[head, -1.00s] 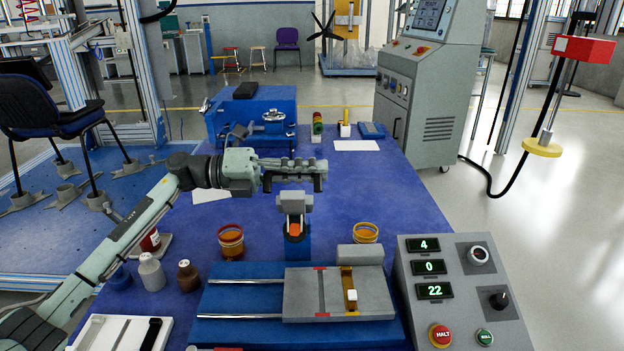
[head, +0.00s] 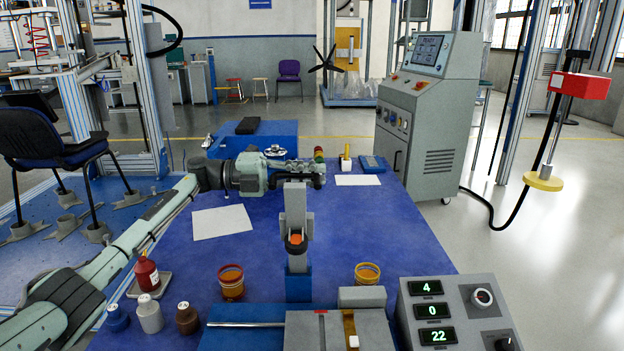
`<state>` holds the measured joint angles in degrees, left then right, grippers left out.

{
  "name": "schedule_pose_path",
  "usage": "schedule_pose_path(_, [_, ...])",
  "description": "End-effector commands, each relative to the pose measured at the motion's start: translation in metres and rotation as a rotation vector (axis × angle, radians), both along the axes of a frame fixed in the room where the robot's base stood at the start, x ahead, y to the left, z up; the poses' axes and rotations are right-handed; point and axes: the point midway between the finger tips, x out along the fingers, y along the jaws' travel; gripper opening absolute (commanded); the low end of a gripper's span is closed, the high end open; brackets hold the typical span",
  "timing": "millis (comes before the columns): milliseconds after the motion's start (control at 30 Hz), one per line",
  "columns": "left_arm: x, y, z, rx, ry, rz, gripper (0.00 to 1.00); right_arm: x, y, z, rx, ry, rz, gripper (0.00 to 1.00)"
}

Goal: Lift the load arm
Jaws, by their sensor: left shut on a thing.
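The load arm (head: 296,212) is a grey piece standing about upright on a blue post (head: 298,287) behind the blue test bed, with an orange part (head: 296,239) at its lower end. My left gripper (head: 300,176) is shut on the load arm's upper end. Its arm reaches in from the left, and the gripper partly hides that end. My right gripper is not in view.
A grey control box (head: 455,292) with green numbers stands front right. Orange-filled cups (head: 231,283) (head: 367,274) flank the post. Several bottles (head: 149,314) stand front left. A blue machine (head: 253,140) stands behind my gripper. Bare blue tabletop (head: 400,235) lies right.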

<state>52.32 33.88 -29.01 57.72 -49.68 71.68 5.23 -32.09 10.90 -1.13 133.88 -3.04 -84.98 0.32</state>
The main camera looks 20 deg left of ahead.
Motion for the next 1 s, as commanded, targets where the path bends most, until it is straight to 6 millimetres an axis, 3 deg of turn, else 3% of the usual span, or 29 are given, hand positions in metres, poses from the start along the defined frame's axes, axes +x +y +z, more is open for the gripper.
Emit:
schedule_pose_path(367, [0.001,0.000,0.001,-0.002,0.005,-0.001,0.00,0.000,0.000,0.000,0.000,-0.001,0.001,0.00])
schedule_pose_path(400, [0.001,0.000,0.001,-0.002,0.005,-0.001,0.14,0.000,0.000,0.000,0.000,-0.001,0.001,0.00])
schedule_pose_path(567, [0.001,0.000,0.000,-0.001,0.004,-0.001,0.33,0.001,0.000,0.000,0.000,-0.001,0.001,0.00])
schedule_pose_path(867, [0.000,0.001,-0.001,0.000,0.005,-0.001,0.34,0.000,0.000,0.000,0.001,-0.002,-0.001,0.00])
schedule_pose_path(1000, [-0.002,0.012,-0.001,0.001,0.006,0.000,0.34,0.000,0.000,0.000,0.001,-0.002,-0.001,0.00])
